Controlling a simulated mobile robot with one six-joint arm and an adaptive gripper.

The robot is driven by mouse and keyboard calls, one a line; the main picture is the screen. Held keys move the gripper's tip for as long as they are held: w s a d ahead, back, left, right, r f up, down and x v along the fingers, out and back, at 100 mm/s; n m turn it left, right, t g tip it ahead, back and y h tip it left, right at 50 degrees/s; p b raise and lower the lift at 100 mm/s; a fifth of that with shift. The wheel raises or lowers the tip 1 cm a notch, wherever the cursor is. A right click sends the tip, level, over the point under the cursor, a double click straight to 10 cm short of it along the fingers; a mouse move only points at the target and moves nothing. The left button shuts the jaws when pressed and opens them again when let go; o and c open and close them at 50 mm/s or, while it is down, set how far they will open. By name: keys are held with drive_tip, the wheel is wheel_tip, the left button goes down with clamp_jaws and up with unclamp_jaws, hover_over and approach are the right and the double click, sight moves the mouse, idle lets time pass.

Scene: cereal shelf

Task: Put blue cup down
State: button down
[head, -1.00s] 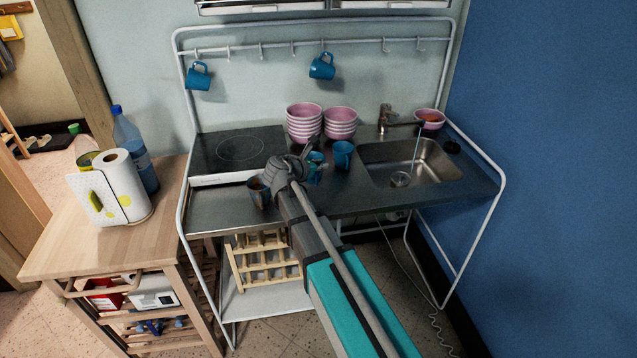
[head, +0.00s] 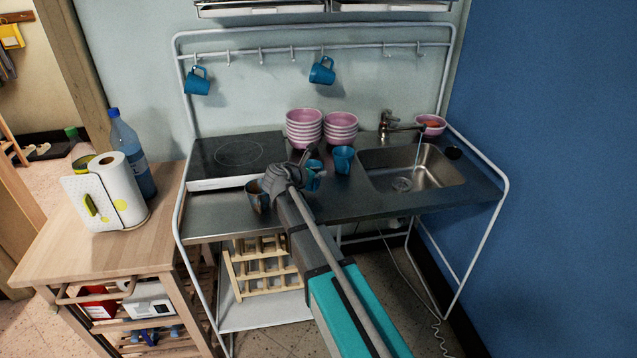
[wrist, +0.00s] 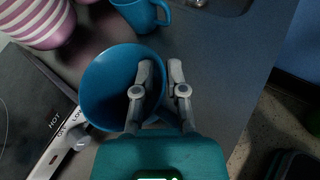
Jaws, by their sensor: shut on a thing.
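My gripper (head: 306,156) is over the counter, in front of the pink bowls. It is shut on the wall of a blue cup (head: 314,177), partly hidden behind my arm in the head view. In the wrist view the cup (wrist: 104,75) is seen from above, mouth toward the camera. My gripper (wrist: 160,75) has one finger inside the rim and one outside. I cannot tell whether the cup's base touches the counter. Another blue cup (head: 342,159) stands just right of it, and shows at the top of the wrist view (wrist: 140,14).
Pink striped bowls (head: 303,128) are stacked behind. The hob (head: 232,155) is left, the sink (head: 415,172) right. Two blue cups hang above. The counter (head: 215,210) is bare at the front left.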

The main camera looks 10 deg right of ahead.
sight(317, 180)
drive_tip(key=shift+f+b, duration=1.35)
drive_tip(key=shift+f, duration=0.25)
drive_tip(key=shift+f, duration=0.15)
drive_tip(key=c, duration=0.7)
unclamp_jaws()
drive_tip(key=shift+r, duration=0.25)
drive_tip(key=p+v, duration=0.4)
drive_tip(key=v, duration=0.8)
drive_tip(key=shift+p, duration=0.3)
